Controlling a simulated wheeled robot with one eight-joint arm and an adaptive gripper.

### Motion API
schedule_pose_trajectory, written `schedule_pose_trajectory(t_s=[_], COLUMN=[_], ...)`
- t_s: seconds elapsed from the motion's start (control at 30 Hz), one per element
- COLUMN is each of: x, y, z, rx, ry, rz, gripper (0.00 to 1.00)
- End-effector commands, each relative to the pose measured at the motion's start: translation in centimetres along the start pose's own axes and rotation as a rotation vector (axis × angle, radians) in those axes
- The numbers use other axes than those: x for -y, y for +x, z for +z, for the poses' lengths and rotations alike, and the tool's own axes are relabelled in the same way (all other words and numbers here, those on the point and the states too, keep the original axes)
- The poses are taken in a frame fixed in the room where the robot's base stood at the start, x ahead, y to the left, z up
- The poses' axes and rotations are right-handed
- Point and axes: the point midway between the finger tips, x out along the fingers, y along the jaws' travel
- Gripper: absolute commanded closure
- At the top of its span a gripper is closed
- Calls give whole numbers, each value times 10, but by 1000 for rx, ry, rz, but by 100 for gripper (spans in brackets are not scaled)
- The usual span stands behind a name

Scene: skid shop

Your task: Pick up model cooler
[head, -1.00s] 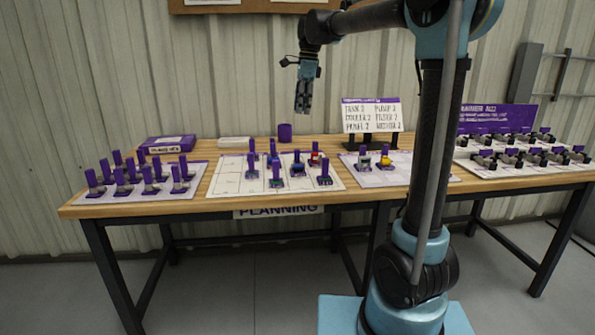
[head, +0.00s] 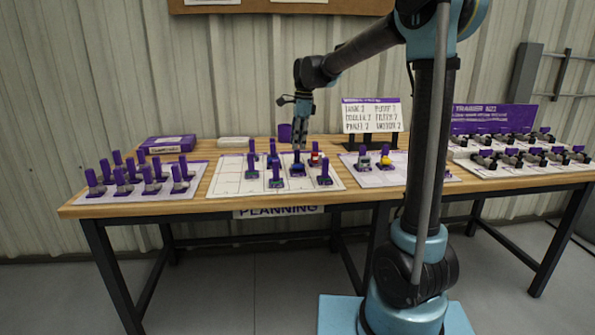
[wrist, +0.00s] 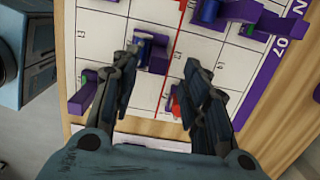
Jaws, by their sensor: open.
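Small models with upright purple tabs stand on the white gridded planning board (head: 228,182). I cannot tell for certain which one is the model cooler. A dark blue model (head: 297,170) is below my gripper (head: 299,147) in the head view. In the wrist view my gripper (wrist: 165,62) is open and empty, its fingers spread over the board. A blue and silver cylinder on a purple base (wrist: 152,54) is beside the left fingertip, partly hidden by it. A red model (wrist: 175,104) shows between the fingers, low in the view, partly hidden by the right finger.
Purple-tabbed pieces stand on a left mat (head: 135,190). A right mat (head: 372,178) holds a few models, with a lettered sign (head: 371,117) behind. Neighbouring models stand close together on the board.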

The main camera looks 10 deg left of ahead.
Motion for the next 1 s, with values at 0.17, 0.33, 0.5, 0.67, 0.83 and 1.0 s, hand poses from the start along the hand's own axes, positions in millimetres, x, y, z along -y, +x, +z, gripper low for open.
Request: schedule_pose_trajectory(t_s=[0.17, 0.33, 0.5, 0.67, 0.83, 1.0], x=[-1, -1, -1, -1, -1, -1], y=[25, 41, 44, 44, 44, 43], z=[-1, -1, -1, -1, -1, -1], rx=[0, 0, 0, 0, 0, 0], ry=[-1, -1, -1, -1, 0, 0], rz=[0, 0, 0, 0, 0, 0], gripper=[58, 58, 58, 67, 100, 100])
